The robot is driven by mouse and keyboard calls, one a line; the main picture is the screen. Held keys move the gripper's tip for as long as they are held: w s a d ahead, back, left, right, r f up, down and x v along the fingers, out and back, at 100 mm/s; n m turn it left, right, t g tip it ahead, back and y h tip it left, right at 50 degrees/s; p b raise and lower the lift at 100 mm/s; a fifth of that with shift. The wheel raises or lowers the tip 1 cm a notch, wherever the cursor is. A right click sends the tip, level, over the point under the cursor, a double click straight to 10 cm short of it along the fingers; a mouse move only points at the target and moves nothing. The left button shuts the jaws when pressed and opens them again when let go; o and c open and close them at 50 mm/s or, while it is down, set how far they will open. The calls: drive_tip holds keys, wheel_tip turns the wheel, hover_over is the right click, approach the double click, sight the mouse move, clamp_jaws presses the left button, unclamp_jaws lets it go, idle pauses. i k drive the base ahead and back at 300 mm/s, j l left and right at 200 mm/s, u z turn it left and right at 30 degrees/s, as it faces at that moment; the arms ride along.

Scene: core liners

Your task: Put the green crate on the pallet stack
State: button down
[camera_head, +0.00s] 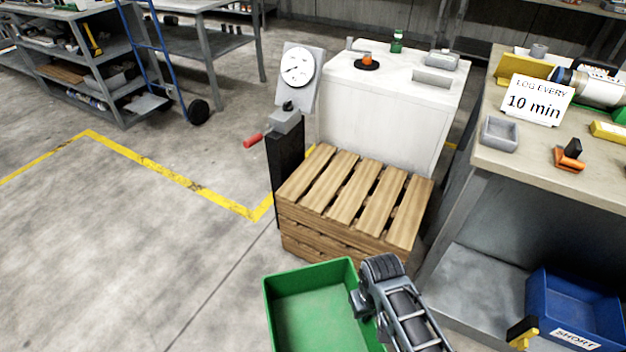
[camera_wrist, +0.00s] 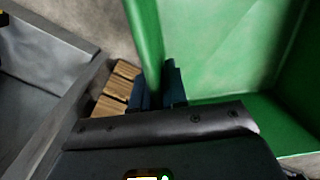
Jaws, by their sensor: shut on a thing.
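The green crate (camera_head: 312,300) is open-topped and looks empty, at the bottom middle of the head view. My gripper (camera_head: 366,300) is at its right wall. In the wrist view the fingers of my gripper (camera_wrist: 158,88) are shut on the wall of the green crate (camera_wrist: 222,50), one on each side. The pallet stack (camera_head: 345,210) is wooden with a slatted, bare top, just beyond the crate in the head view. Part of it shows left of the fingers in the wrist view (camera_wrist: 115,90). The crate's underside and its height above the floor cannot be told.
A black post with a dial gauge (camera_head: 297,68) stands at the stack's left. A white cabinet (camera_head: 385,115) is behind the stack. A workbench (camera_head: 545,165) stands close on the right, with a blue bin (camera_head: 575,300) below. Open floor (camera_head: 120,250) lies to the left.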

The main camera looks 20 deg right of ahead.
sight(359, 185)
drive_tip(key=i+j+u, duration=0.15)
drive_tip(key=i+u, duration=0.15)
drive_tip(key=u, duration=0.15)
drive_tip(key=i+u, duration=0.25)
drive_tip(key=u, duration=0.2)
drive_tip(key=i+u, duration=0.3)
drive_tip(key=u, duration=0.15)
drive_tip(key=i+j, duration=0.1)
drive_tip(key=i, duration=0.25)
drive_tip(key=i+z, duration=0.1)
drive_tip(key=i, duration=0.25)
drive_tip(key=i+j+z, duration=0.2)
drive_tip(key=z, duration=0.3)
drive_tip(key=i+j+z, duration=0.15)
drive_tip(key=z, duration=0.3)
drive_tip(key=j+z, duration=0.5)
drive_tip(key=i+l, duration=0.05)
